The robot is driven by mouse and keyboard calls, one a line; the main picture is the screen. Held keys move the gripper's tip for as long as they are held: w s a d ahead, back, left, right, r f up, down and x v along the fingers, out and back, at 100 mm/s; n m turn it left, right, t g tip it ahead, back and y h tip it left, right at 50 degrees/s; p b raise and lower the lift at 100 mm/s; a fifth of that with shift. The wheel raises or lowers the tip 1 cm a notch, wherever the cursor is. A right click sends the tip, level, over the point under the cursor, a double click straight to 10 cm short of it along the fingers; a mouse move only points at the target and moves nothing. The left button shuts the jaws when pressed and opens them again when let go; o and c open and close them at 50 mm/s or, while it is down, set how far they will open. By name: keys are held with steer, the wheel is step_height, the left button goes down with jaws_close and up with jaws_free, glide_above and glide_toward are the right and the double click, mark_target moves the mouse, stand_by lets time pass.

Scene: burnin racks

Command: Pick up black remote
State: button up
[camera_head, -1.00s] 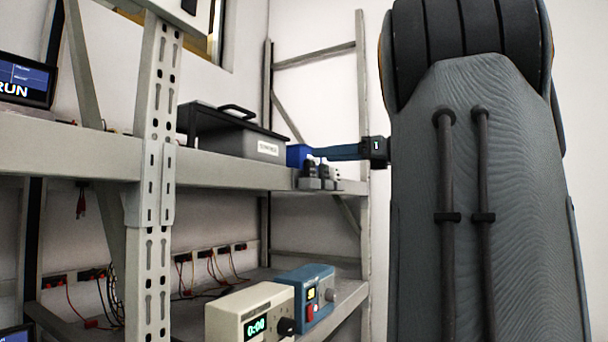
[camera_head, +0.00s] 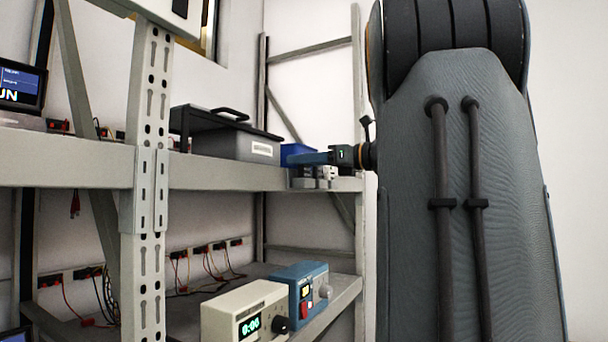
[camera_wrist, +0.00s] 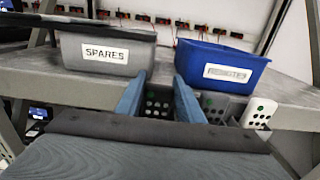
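My gripper (camera_wrist: 160,95) is open in the wrist view, with its two blue fingers apart and pointing at the shelf. A remote with dark keys and a green button (camera_wrist: 158,104) shows between the fingers; its body shade is hard to tell, and the fingers partly hide its sides. Another grey remote (camera_wrist: 214,103) stands just right of the right finger, and a white remote (camera_wrist: 260,113) stands farther right. I cannot tell for sure which is the black remote. In the head view my gripper (camera_head: 300,158) is at the shelf's right end, in front of the blue bin (camera_head: 296,150).
A grey bin labelled SPARES (camera_wrist: 104,55) and a blue bin (camera_wrist: 222,68) stand behind the remotes on the shelf (camera_wrist: 60,92). A rack upright (camera_head: 150,180) rises at left. A beige instrument (camera_head: 245,312) and a blue one (camera_head: 302,288) sit on the lower shelf.

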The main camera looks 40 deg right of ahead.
steer(key=shift+c, duration=1.4)
